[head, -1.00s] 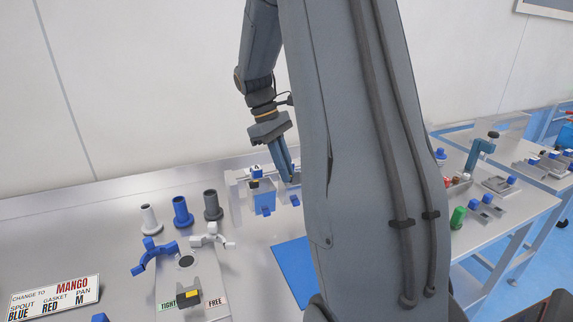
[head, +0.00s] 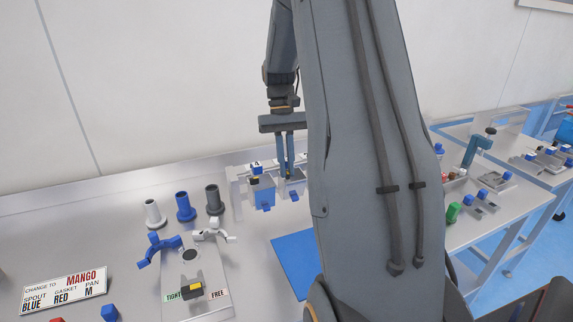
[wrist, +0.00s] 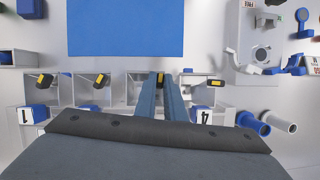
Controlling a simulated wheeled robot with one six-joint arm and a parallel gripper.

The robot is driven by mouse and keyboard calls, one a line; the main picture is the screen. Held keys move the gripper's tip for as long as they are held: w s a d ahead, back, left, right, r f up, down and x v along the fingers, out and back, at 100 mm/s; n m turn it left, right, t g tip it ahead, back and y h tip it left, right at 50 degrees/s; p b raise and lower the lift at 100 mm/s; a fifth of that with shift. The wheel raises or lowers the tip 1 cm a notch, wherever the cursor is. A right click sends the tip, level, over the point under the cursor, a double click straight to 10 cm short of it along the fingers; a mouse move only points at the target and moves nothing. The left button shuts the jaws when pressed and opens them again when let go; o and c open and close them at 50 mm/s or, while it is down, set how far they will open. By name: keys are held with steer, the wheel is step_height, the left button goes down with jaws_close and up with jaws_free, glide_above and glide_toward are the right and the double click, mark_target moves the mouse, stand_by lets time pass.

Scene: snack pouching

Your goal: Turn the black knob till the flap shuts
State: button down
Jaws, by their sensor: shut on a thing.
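My gripper (wrist: 160,78) has its two fingers closed around a small black knob with a yellow mark (wrist: 160,79), at the front of a row of clear-walled bins. In the head view my gripper (head: 288,176) points straight down at this row, and its fingers hide the knob. Similar black knobs with yellow marks sit along the row: one right of my gripper (wrist: 216,82), one left of it (wrist: 101,80) and one farther left (wrist: 45,79). I cannot make out the held knob's flap; my fingers and wrist cover that area.
A blue mat (wrist: 140,28) lies in front of the row. A plate marked TIGHT and FREE (head: 217,293) carries another black-and-yellow handle. White, blue and grey spouts (head: 184,207) stand left of the bins. A MANGO sign (head: 65,292) lies at the front left.

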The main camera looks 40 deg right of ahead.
steer(key=shift+m, duration=0.3)
steer(key=c, duration=1.8)
jaws_free()
steer(key=shift+c, duration=0.2)
steer(key=shift+r, duration=0.1)
steer(key=b+v, duration=0.2)
steer(key=v, duration=0.5)
steer(key=shift+r, duration=0.3)
